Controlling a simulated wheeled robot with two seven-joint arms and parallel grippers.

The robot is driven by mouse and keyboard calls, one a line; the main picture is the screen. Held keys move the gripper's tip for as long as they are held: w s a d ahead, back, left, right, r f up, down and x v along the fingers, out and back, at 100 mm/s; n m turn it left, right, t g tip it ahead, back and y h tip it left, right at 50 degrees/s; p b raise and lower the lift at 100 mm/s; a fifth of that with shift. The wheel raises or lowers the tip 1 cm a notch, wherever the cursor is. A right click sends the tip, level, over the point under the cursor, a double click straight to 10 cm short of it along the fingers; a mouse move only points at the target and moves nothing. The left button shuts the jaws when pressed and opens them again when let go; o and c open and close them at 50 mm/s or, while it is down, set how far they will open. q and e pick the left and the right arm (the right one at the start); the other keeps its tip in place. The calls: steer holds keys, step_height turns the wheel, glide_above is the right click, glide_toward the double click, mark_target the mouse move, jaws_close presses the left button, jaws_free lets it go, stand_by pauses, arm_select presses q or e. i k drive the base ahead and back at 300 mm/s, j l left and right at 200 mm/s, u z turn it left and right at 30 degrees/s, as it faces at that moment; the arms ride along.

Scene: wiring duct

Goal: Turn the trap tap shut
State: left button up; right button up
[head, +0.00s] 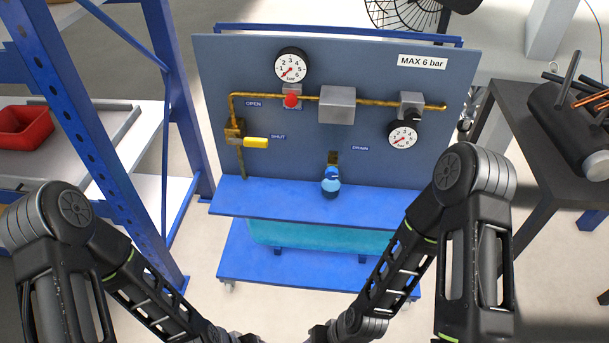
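The small blue fitting (331,182) hangs at the end of a short brass piece (333,158) low on the panel, left of and below the DRAIN label (360,148). I take it as the trap tap; it is too small to tell whether it is open or shut. A separate yellow lever (256,142) sits level at the left brass valve (234,130), beside the SHUT label (278,137). Both my arms reach in from the sides, forearms running down to the bottom middle. My grippers are below the picture edge, well away from the panel.
The blue panel (387,165) carries brass pipes, two gauges (291,66) (402,136), a red knob (291,100) and a grey box (337,104). A blue shelf (260,197) juts below it. A rack (90,110) stands left, a dark table (515,125) right.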

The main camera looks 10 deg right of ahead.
mark_target(331, 173)
steer(key=k+z, duration=0.1)
steer(key=z, duration=0.75)
steer(key=k+z, duration=0.15)
steer(key=z, duration=0.3)
steer(key=k+l+z, duration=0.1)
steer(key=z, duration=0.3)
